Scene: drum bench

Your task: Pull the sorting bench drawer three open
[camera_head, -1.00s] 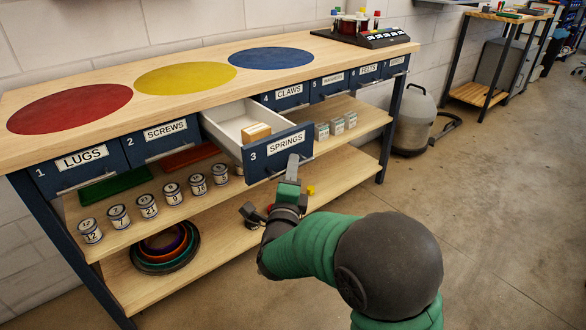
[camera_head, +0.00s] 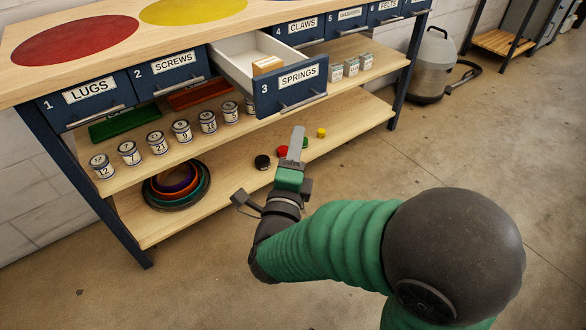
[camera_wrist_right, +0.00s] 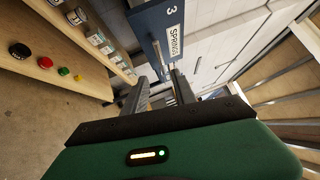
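The blue-fronted drawer three, labelled SPRINGS (camera_head: 291,88), is pulled out of the bench, with its white interior and a small tan block (camera_head: 267,66) showing. Its bar handle (camera_head: 303,102) is on the front. My right gripper (camera_head: 297,145) is below and in front of the handle, apart from it in the head view. In the right wrist view its two fingers (camera_wrist_right: 160,92) stand apart with nothing held between them, and the drawer front (camera_wrist_right: 168,30) is beyond them. My left gripper is not in view.
Closed drawers such as LUGS (camera_head: 88,93) and SCREWS (camera_head: 172,66) flank it. Several tins (camera_head: 181,131) stand on the middle shelf. Nested bowls (camera_head: 176,186) and small coloured pieces (camera_head: 282,152) sit on the lower shelf. The floor in front is clear.

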